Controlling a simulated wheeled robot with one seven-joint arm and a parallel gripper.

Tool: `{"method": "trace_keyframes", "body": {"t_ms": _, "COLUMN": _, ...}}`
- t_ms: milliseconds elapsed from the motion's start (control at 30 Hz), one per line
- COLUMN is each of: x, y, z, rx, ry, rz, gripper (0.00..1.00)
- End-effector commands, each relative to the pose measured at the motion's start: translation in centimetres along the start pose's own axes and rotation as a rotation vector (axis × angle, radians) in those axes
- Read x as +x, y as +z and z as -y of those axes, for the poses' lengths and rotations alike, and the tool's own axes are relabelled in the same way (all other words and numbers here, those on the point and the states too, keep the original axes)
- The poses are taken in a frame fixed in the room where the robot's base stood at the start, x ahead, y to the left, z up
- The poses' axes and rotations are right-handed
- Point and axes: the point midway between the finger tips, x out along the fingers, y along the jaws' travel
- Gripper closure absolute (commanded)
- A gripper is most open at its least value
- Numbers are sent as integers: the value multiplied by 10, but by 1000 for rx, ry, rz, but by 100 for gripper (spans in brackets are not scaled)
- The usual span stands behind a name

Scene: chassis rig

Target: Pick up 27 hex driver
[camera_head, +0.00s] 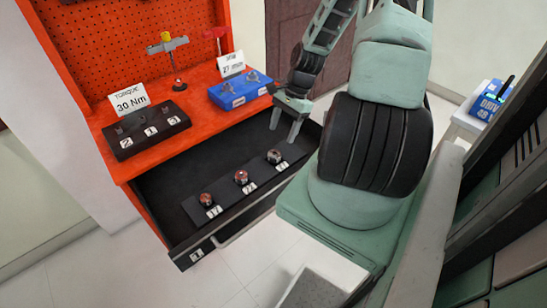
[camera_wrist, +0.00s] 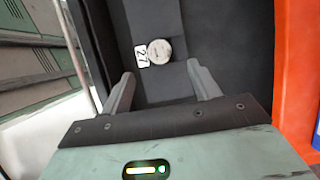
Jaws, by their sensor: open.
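The 27 hex driver is a round, silvery socket-like piece (camera_wrist: 159,51) beside a white "27" label in the wrist view. It sits on a dark strip in the open drawer, ahead of and between my fingers. In the head view it appears to be the rightmost piece (camera_head: 274,156) of the row of three. My gripper (camera_head: 284,134) is open and empty, fingers pointing down over the right part of the drawer, above and near that piece. In the wrist view both fingers of my gripper (camera_wrist: 160,72) are apart, with nothing between their tips.
Two similar pieces (camera_head: 241,177) (camera_head: 206,200) stand left along the strip. The black drawer (camera_head: 165,185) extends from the orange workbench (camera_head: 140,160). On the bench are a black numbered block (camera_head: 145,130), a blue block (camera_head: 240,92) and sign cards. The drawer's back area is bare.

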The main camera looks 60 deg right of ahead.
Motion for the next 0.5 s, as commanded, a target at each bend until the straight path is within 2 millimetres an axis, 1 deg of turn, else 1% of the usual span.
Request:
{"method": "trace_keyframes", "body": {"t_ms": 33, "x": 11, "y": 1, "z": 0, "rx": -2, "ry": 3, "rz": 4, "gripper": 39}}
{"method": "trace_keyframes", "body": {"t_ms": 100, "x": 20, "y": 1, "z": 0, "rx": -2, "ry": 2, "rz": 2, "gripper": 39}}
{"method": "trace_keyframes", "body": {"t_ms": 367, "x": 38, "y": 0, "z": 0, "rx": -1, "ry": 2, "rz": 1, "gripper": 39}}
{"method": "trace_keyframes", "body": {"t_ms": 500, "x": 58, "y": 0, "z": -1, "rx": -2, "ry": 2, "rz": 3, "gripper": 39}}
